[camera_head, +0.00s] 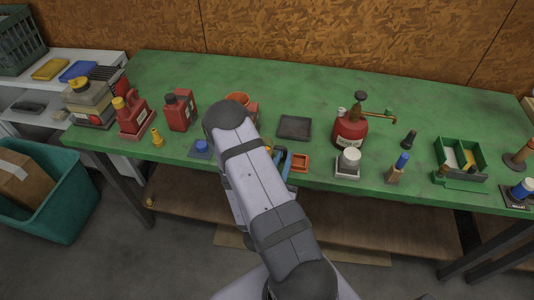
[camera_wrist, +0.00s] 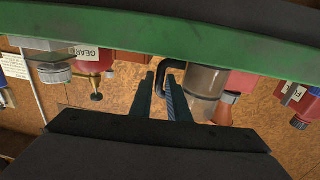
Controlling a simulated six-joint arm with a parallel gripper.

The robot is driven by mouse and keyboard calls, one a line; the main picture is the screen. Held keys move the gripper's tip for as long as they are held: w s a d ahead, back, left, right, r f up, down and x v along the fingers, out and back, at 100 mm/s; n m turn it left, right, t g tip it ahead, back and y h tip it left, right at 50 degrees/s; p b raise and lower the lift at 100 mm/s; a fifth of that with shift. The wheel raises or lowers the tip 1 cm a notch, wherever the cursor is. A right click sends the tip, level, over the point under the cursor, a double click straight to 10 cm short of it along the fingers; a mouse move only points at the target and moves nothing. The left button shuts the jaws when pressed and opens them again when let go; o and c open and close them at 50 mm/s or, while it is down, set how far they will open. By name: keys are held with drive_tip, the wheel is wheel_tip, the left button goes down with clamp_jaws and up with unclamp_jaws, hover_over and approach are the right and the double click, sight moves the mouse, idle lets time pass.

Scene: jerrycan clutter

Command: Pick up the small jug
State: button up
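The wrist view appears upside down, with the bench edge at its top. In it a small grey, partly see-through jug (camera_wrist: 203,82) with a dark curved handle (camera_wrist: 161,78) stands at the bench edge. My gripper (camera_wrist: 161,78) is open, with one dark finger on each side of the handle's upright part. I cannot tell whether the fingers touch it. In the head view my arm hides the jug and most of the gripper; only a bit of blue (camera_head: 284,160) shows beside the arm.
The bench's back strip is clear.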

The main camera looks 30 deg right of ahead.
drive_tip(key=shift+w+d, duration=0.2)
drive_tip(key=shift+d, duration=0.05)
drive_tip(key=shift+d, duration=0.1)
drive_tip(key=p+x, duration=0.1)
drive_tip(key=x, duration=0.3)
drive_tip(key=shift+w+d+r+p, duration=0.1)
drive_tip(key=shift+w+d+p, duration=0.15)
drive_tip(key=shift+p, duration=0.15)
drive_tip(key=shift+w+d, duration=0.25)
drive_tip(key=shift+d, duration=0.05)
clamp_jaws()
